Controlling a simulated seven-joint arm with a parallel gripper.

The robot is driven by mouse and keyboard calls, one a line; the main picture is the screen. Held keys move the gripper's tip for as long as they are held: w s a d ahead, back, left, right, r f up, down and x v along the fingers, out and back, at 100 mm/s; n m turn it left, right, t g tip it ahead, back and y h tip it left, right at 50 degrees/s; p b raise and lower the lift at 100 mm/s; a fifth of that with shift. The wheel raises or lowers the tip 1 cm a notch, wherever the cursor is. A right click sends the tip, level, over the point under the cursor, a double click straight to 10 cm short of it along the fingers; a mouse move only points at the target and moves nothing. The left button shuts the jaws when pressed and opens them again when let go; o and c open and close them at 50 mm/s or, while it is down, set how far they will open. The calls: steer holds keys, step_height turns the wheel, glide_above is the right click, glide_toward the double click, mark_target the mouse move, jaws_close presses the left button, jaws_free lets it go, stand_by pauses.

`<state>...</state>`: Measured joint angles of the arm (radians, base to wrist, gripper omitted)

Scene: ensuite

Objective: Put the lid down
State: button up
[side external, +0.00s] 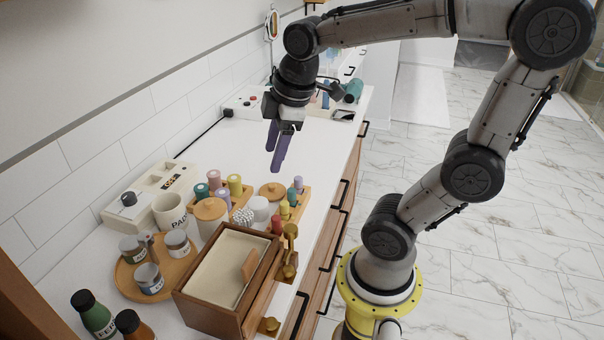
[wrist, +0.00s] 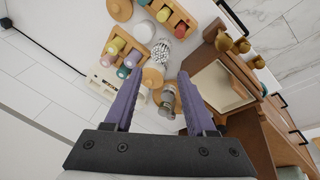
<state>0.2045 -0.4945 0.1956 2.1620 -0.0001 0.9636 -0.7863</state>
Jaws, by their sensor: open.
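Several things could be the lid, and I cannot tell which is meant. A wooden box (side external: 205,315) stands at the counter's near end, with a cream surface (side external: 222,270) inside its frame and a small tan wooden piece (side external: 250,266) on it. The box also shows in the wrist view (wrist: 242,72). Two jars wear round wooden lids, a nearer lid (side external: 210,208) and a farther lid (side external: 272,188); both sit on their jars. My gripper (side external: 276,168) is open and empty above the counter, beyond the jars and box. In the wrist view its fingers (wrist: 160,73) point toward the jars.
Racks of coloured bottles (side external: 232,190) stand by the jars. A round wooden tray (side external: 130,285) with small jars, a mug (side external: 170,211) and dark-capped bottles (side external: 92,312) are on the left. Brass fittings (side external: 289,250) are beside the box.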

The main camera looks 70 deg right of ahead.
steer(key=s+a+f+m+t, duration=0.1)
steer(key=s+a+m+t, duration=0.1)
steer(key=s+a+m, duration=0.3)
steer(key=shift+s+m+y, duration=0.3)
steer(key=shift+s+m, duration=0.5)
steer(key=shift+s, duration=0.25)
